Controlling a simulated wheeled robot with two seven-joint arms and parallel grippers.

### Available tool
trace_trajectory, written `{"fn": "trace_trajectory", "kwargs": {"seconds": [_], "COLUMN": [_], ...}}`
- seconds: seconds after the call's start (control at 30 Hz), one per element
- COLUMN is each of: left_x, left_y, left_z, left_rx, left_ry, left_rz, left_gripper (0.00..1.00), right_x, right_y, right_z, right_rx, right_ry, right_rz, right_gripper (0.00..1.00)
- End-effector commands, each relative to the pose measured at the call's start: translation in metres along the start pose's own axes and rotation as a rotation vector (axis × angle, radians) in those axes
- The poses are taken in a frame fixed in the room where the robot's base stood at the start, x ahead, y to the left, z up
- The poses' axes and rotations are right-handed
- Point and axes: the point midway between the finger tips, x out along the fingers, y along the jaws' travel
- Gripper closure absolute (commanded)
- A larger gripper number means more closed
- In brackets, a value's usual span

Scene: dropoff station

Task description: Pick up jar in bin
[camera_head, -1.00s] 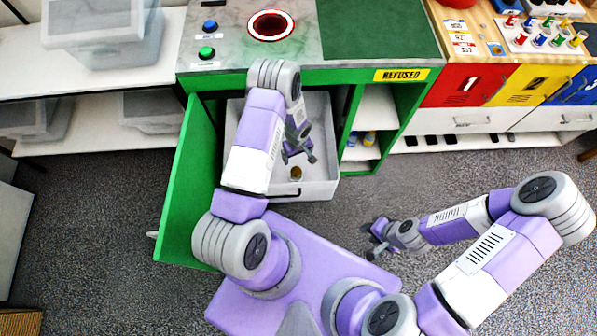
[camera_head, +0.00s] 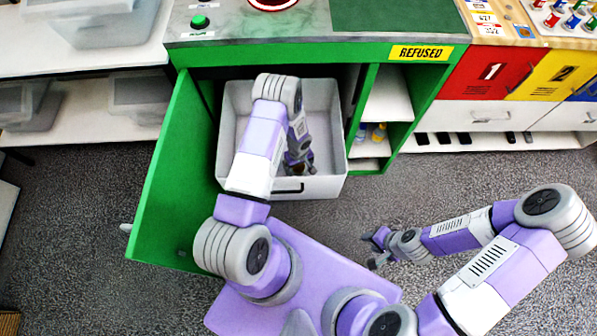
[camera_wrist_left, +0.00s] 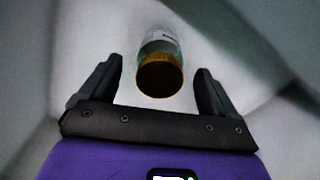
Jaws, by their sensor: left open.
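The jar (camera_wrist_left: 160,70) has a brown-gold lid and a clear body with a pale label. In the left wrist view it lies between and slightly ahead of the two open fingers, its lid towards me. The jar is hidden in the head view by my left gripper (camera_head: 301,164), which is down inside the white bin (camera_head: 325,186). In the left wrist view my left gripper (camera_wrist_left: 160,88) is open, with a gap on each side of the jar. My right gripper (camera_head: 374,250) is out over the floor at the right, away from the bin; its fingers look spread.
The bin sits in a green cabinet with its green door (camera_head: 165,190) swung open at the left. Small bottles stand on the cabinet's side shelf (camera_head: 368,150). Numbered lockers (camera_head: 490,75) stand at the right. The grey floor at lower right is clear apart from my arm.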

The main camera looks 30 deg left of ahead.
Motion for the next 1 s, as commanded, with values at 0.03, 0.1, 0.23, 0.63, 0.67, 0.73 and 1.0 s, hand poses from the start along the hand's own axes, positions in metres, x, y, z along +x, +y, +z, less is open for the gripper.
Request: {"fn": "trace_trajectory", "kwargs": {"seconds": [0.03,0.1,0.23,0.63,0.67,0.73,1.0], "left_x": [0.011,0.019,0.023,0.022,0.022,0.022,0.022], "left_y": [0.000,0.000,0.001,0.000,0.000,0.000,0.000], "left_z": [0.000,0.000,0.000,0.000,0.000,0.000,0.000], "left_rx": [-0.001,-0.001,-0.001,-0.001,-0.001,-0.001,-0.001], "left_ry": [-0.001,-0.001,0.001,0.000,0.000,0.000,0.001], "left_rz": [0.001,0.000,0.002,0.001,0.001,0.001,0.001], "left_gripper": [0.09,0.09,0.09,0.42,0.46,0.57,0.75], "right_x": [0.006,0.008,0.009,0.008,0.008,0.008,0.008], "right_y": [0.002,0.003,0.004,0.003,0.003,0.003,0.003], "right_z": [0.000,0.000,0.000,0.000,0.000,0.000,0.000], "right_rx": [0.000,0.000,0.000,0.000,0.000,0.000,0.000], "right_ry": [0.000,0.000,0.000,0.000,0.000,0.000,0.000], "right_rz": [0.000,0.000,0.000,0.000,0.000,0.000,0.000], "right_gripper": [0.62,0.62,0.62,0.62,0.62,0.62,0.62]}}
